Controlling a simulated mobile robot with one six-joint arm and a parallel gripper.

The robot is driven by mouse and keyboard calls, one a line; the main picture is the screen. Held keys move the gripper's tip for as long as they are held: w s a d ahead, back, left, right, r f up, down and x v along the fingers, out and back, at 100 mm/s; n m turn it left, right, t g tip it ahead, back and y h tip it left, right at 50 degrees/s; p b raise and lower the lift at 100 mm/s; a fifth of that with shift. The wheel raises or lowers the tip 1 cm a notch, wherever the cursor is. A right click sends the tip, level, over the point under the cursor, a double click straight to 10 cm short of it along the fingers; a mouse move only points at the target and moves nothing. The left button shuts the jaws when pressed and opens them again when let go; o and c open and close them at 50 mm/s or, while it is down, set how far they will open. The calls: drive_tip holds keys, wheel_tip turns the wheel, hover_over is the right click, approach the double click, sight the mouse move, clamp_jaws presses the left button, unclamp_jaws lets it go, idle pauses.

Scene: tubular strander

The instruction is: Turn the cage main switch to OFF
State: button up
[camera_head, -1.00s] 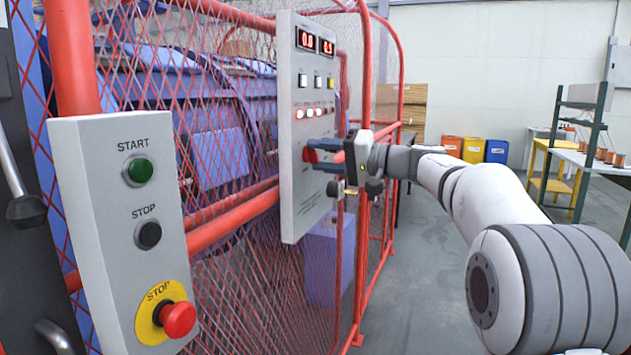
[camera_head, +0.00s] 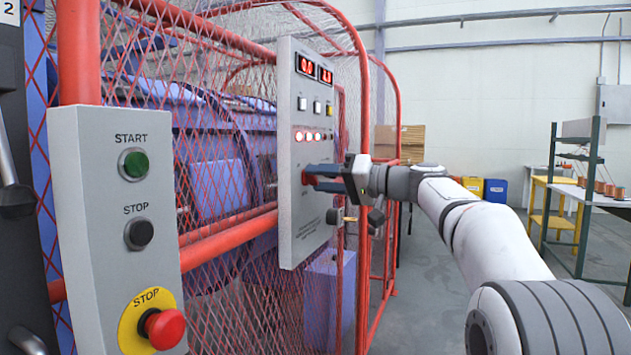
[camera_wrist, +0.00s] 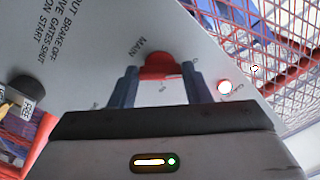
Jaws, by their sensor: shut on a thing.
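The cage main switch is a red knob (camera_head: 308,178) low on the grey control panel (camera_head: 305,225). In the wrist view the red knob (camera_wrist: 158,66) sits beside the word MAIN, between the fingers. My gripper (camera_head: 314,178) reaches in from the right, with its blue-grey fingers at the panel. In the wrist view my gripper (camera_wrist: 161,84) has one finger on each side of the knob and is shut on it. The fingers hide part of the knob, and I cannot read its position from the small marks around it.
A START/STOP box (camera_head: 120,235) with a red emergency button stands at the front left. Red mesh fencing (camera_head: 225,240) surrounds the panel. A dark knob with a tag (camera_wrist: 22,95) sits beside the switch. Lit indicators (camera_head: 308,136) are above it.

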drive_tip(key=shift+w+d+f, duration=0.15)
drive_tip(key=shift+f, duration=0.15)
drive_tip(key=o, duration=0.9)
drive_tip(key=shift+o, duration=0.5)
drive_tip(key=shift+r, duration=0.1)
drive_tip(key=shift+d, duration=0.1)
drive_tip(key=v, duration=0.7)
drive_tip(key=shift+s+d+p, duration=0.2)
drive_tip(key=shift+d+p, duration=0.1)
drive_tip(key=shift+p, duration=0.15)
drive_tip(key=shift+r, duration=0.1)
